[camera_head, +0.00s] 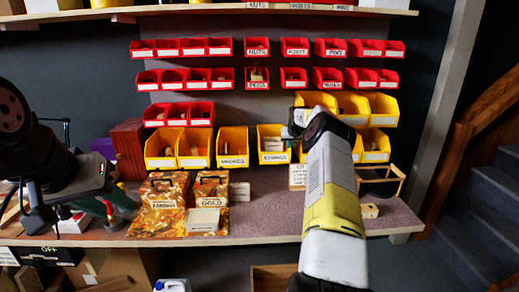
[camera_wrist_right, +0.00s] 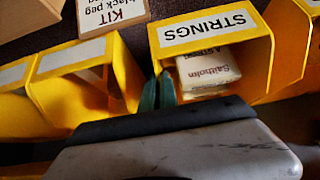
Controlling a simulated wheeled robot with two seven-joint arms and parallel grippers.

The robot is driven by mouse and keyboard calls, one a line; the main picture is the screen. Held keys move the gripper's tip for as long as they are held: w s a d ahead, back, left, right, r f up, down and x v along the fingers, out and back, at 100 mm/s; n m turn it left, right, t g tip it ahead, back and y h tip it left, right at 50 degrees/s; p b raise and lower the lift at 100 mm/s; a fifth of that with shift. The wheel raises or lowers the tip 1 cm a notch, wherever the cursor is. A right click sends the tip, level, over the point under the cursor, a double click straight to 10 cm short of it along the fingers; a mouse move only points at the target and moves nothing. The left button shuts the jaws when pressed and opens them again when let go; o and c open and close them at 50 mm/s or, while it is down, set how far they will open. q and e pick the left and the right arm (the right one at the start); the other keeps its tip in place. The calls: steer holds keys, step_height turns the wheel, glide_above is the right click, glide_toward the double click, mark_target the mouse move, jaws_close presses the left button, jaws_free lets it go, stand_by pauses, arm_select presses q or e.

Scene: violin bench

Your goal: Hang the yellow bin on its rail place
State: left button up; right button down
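The yellow bin labelled STRINGS (camera_head: 273,157) is in the lower yellow row in the head view, with a white packet inside. In the right wrist view the bin (camera_wrist_right: 255,55) appears upside down, holding the Saitholm packet (camera_wrist_right: 208,68). My right gripper (camera_wrist_right: 158,92) has its dark green fingers close together at the bin's side wall and appears shut on that wall. In the head view my right arm hides the fingertips and the space right of the bin. My left gripper (camera_head: 80,204) is low over the bench at the left, fingers apart, apparently empty.
Other yellow bins hang on both sides, one close on the left (camera_head: 232,148). Red bins (camera_head: 257,77) hang above. A KIT card (camera_head: 297,178) stands below. Patterned boxes (camera_head: 165,190) and a small wooden stand (camera_head: 382,178) are on the bench. Bare bench (camera_head: 265,213) lies in front.

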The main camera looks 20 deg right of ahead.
steer(key=shift+f, duration=0.3)
steer(key=c, duration=1.6)
jaws_free()
steer(key=shift+o, duration=0.2)
steer(key=shift+f, duration=0.15)
